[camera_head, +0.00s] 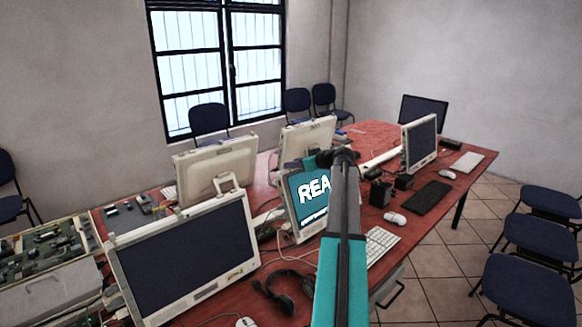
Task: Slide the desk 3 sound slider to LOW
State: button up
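No sound slider can be made out, and no desk number is legible.
A large dark-screened monitor (185,257) stands front left, with a headset (285,290) to its right. A white keyboard (381,246), a white mouse (395,218) and a black keyboard (427,198) lie right of my arm. Blue chairs (530,287) stand at right; tiled floor (437,257) is clear between.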

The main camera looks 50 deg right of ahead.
jog(key=b+v, duration=0.2)
jog(key=v, duration=0.8)
dwell(0.4)
